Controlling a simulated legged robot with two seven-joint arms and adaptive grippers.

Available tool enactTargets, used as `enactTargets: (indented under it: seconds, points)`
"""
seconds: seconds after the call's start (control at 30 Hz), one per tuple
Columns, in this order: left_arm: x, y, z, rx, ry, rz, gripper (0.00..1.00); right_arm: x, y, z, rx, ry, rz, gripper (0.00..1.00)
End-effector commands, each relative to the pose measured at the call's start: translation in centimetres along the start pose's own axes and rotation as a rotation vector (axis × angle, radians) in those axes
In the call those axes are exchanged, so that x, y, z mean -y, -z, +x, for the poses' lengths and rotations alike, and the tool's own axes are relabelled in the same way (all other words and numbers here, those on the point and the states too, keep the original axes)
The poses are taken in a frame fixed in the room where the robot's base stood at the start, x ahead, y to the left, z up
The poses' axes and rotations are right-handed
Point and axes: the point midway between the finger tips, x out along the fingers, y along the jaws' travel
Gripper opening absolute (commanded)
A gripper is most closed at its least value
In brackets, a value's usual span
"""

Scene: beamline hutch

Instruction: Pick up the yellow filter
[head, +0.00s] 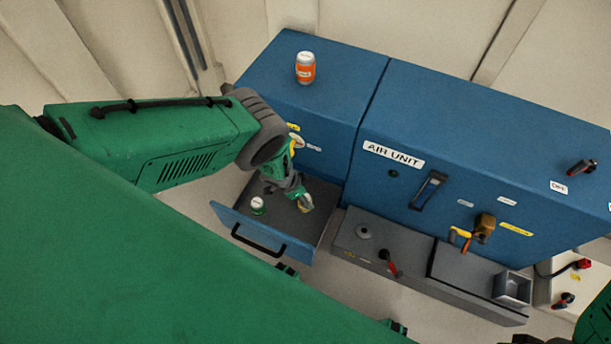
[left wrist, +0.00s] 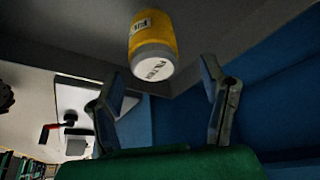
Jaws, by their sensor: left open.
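The yellow filter (left wrist: 153,38) shows in the left wrist view as a yellow cylinder with a grey band and a white lettered end face. It is just beyond the open fingertips of my left gripper (left wrist: 158,75), between their lines, and no contact shows. In the head view my left gripper (head: 297,192) reaches down into the open drawer (head: 318,224) of the blue cabinet.
An orange and white can (head: 305,68) stands on the cabinet. The blue air unit (head: 440,150) and a grey bench with a red lever (head: 388,262) are to the right.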

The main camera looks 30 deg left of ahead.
Motion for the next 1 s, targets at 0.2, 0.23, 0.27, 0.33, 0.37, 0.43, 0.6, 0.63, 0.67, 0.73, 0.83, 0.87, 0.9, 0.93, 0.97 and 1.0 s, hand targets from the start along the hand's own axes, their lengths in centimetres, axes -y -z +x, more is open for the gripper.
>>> enactTargets:
  seconds: [0.2, 0.23, 0.27, 0.33, 0.37, 0.43, 0.6, 0.63, 0.67, 0.73, 0.83, 0.87, 0.9, 0.93, 0.97, 1.0]
  points:
    - [-0.5, -0.8, 3.7, -0.001, -0.001, 0.001, 0.66, 0.0, -0.2, 2.8, 0.001, 0.000, 0.000, 0.40]
    - [-0.5, -0.8, 4.0, 0.000, -0.001, 0.002, 0.66, 0.0, -0.2, 3.0, 0.001, 0.000, 0.000, 0.40]
    - [-0.5, -0.8, 4.2, 0.000, -0.001, 0.002, 0.66, 0.0, -0.2, 3.2, 0.001, 0.000, 0.000, 0.40]
    - [-0.5, -0.7, 4.5, 0.000, 0.000, 0.001, 0.66, 0.0, -0.2, 3.4, 0.001, 0.000, 0.000, 0.40]
    - [-0.5, -0.7, 4.5, 0.000, 0.000, 0.001, 0.66, 0.0, -0.2, 3.4, 0.001, 0.000, 0.000, 0.40]
    - [-0.5, -0.6, 4.5, 0.000, 0.000, 0.001, 0.66, 0.0, -0.2, 3.4, 0.001, 0.000, 0.000, 0.40]
    - [-0.5, -0.6, 4.4, 0.000, 0.000, 0.000, 0.66, 0.0, -0.2, 3.3, 0.000, 0.000, 0.000, 0.40]
    - [-0.5, -0.6, 4.4, 0.000, 0.000, 0.000, 0.55, 0.0, -0.2, 3.3, 0.000, 0.000, 0.000, 0.40]
    - [-0.5, -0.6, 4.4, 0.000, -0.001, 0.000, 0.45, 0.0, -0.2, 3.3, 0.000, 0.000, 0.000, 0.40]
    - [-0.5, -0.6, 4.4, 0.000, -0.001, 0.000, 0.20, 0.0, -0.2, 3.3, 0.000, 0.000, 0.000, 0.40]
    - [-0.5, -0.6, 4.4, 0.000, -0.001, 0.000, 0.06, 0.0, -0.2, 3.3, 0.000, 0.000, 0.000, 0.40]
    - [-0.4, -0.6, 4.4, 0.000, 0.000, 0.000, 0.06, 0.0, -0.2, 3.3, 0.000, 0.000, 0.000, 0.40]
    - [-0.4, -0.6, 4.4, 0.000, 0.000, 0.000, 0.06, 0.0, -0.2, 3.3, 0.000, 0.000, 0.000, 0.40]
    - [-0.4, -0.6, 4.4, 0.000, 0.000, 0.000, 0.06, 0.0, -0.2, 3.3, 0.000, 0.000, 0.000, 0.40]
    - [-0.4, -0.6, 4.4, 0.000, 0.000, 0.000, 0.06, 0.0, -0.2, 3.3, 0.000, 0.000, 0.000, 0.40]
    - [-0.4, -0.6, 4.4, 0.000, 0.000, 0.000, 0.06, 0.0, -0.2, 3.3, 0.000, 0.000, 0.000, 0.40]
